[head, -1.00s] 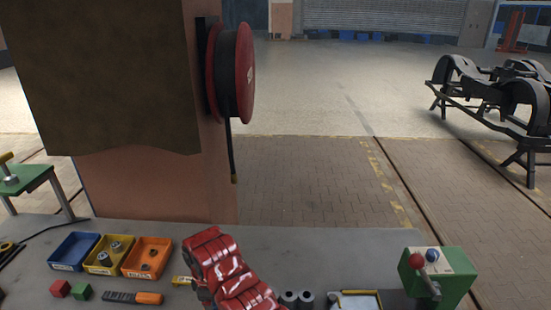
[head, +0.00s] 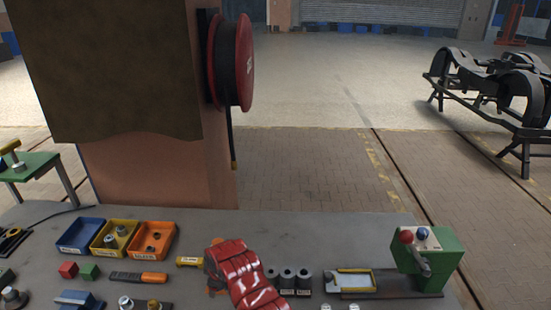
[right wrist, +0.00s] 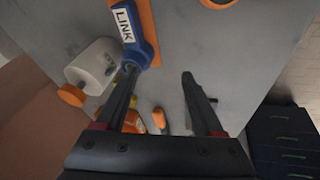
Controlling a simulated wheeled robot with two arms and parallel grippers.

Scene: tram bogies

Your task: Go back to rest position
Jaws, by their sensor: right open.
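My right arm (head: 240,277), red and glossy, reaches in from the bottom of the head view over the grey bench; its gripper is hidden there. In the right wrist view my right gripper (right wrist: 158,74) is open, its two dark fingers apart with nothing held between them. The left finger overlaps a blue piece labelled LINK (right wrist: 132,32) in that view; I cannot tell whether they touch. My left gripper is not in view.
Blue (head: 81,236), yellow (head: 114,238) and orange (head: 151,240) bins stand on the bench's left. Several dark cylinders (head: 288,279) and a green control box (head: 435,260) are to the right. The wrist view shows a white cylinder (right wrist: 97,66) and dark drawers (right wrist: 283,140).

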